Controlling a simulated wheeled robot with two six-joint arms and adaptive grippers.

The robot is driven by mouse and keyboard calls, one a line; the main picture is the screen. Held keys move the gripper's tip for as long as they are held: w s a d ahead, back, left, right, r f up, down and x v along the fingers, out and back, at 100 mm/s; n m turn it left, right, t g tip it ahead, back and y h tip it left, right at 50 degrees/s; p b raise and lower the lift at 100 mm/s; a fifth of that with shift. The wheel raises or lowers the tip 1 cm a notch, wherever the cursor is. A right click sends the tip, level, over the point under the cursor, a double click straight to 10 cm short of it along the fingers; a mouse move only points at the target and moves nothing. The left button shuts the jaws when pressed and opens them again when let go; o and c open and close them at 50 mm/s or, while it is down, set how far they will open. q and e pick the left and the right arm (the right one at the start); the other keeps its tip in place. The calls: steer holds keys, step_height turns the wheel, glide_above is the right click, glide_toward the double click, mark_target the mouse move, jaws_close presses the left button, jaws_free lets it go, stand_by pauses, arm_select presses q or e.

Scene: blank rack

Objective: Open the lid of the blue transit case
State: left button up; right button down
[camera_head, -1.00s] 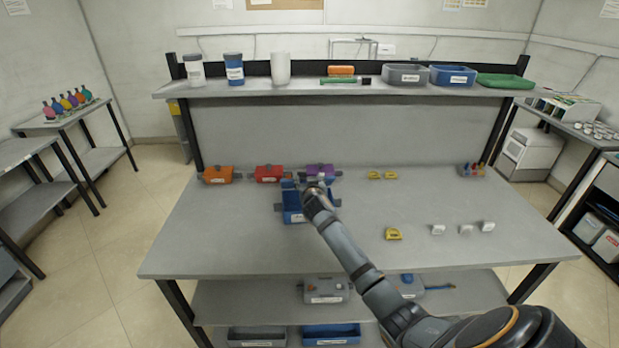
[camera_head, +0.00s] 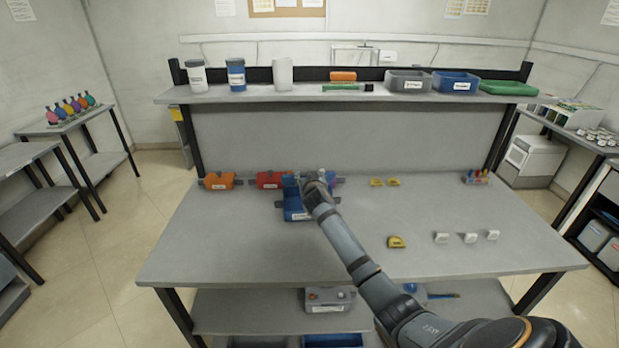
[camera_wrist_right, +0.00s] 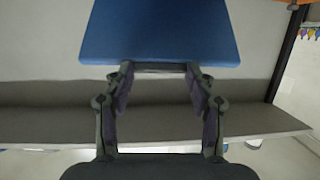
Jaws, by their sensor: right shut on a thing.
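The blue transit case (camera_head: 297,214) stands on the workbench, left of the middle, with its open inside partly showing. Its blue lid (camera_head: 290,184) stands raised at the back of the case, partly hidden by my right gripper (camera_head: 315,183). In the right wrist view the lid is a flat blue panel (camera_wrist_right: 160,30), with its edge between the fingertips of my right gripper (camera_wrist_right: 159,70), which is shut on it. My left gripper is not in view.
An orange case (camera_head: 219,181) and a red case (camera_head: 269,180) stand left of the blue one; a purple case (camera_head: 334,181) is partly hidden behind my gripper. Small yellow and white items lie to the right. An upper shelf (camera_head: 330,96) spans the back. The bench front is clear.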

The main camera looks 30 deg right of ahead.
steer(key=shift+r, duration=0.1)
stand_by(0.5)
steer(key=shift+c, duration=2.2)
jaws_free()
steer(key=shift+s, duration=0.1)
steer(key=v, duration=1.2)
steer(key=shift+a, duration=0.1)
